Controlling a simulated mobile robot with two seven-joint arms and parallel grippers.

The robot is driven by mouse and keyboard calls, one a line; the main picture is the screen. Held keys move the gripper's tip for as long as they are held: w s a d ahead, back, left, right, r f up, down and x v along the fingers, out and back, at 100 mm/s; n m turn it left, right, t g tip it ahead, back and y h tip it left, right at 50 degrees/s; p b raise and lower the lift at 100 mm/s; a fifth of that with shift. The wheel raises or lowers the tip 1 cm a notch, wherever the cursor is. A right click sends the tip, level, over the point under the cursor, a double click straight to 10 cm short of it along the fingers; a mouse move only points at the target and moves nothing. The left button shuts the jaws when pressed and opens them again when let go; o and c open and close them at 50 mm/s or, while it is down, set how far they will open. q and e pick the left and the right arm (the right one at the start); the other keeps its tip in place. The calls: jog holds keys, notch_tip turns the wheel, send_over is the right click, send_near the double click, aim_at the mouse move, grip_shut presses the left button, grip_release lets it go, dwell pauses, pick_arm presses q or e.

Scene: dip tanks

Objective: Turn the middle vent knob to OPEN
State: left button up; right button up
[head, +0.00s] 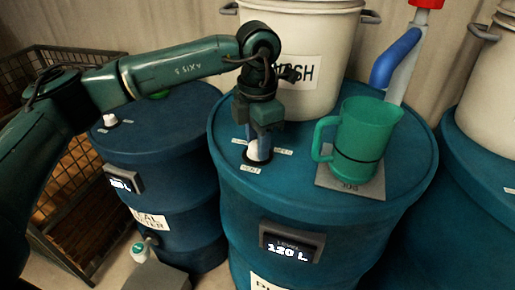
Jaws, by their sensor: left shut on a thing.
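The middle vent knob (254,154) is a small white knob on the lid of the middle blue drum (225,140). My left gripper (258,146) comes down on it from above, with its fingers shut around the knob. The fingers hide part of the knob, so I cannot tell which way it points. Small white labels lie around it on the lid, and a VENT label (250,169) is in front of it. My right gripper is not in view.
A green jug (362,135) stands on a grey plate (345,184) right of the knob. A white bucket (318,95) stands behind my gripper. A blue-handled pump (395,60) rises at the back right. The left drum (190,125) carries another white knob (110,119).

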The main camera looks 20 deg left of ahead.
pick_arm(q)
jog(key=shift+f+m+b, duration=0.15)
jog(key=shift+m+b, duration=0.35)
jog(key=shift+m, duration=0.4)
jog(key=m+b, duration=0.1)
jog(key=m, duration=0.1)
jog(key=shift+m, duration=0.4)
jog(key=shift+m+b, duration=0.55)
jog(key=shift+m, duration=0.65)
jog(key=shift+r+m+b, duration=0.2)
jog(key=shift+m+b, duration=0.15)
jog(key=shift+m, duration=0.75)
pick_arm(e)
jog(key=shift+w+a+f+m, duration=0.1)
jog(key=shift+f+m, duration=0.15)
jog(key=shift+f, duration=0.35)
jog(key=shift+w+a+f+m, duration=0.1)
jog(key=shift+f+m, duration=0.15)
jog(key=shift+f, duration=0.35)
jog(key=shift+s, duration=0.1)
pick_arm(q)
jog(key=o, duration=1)
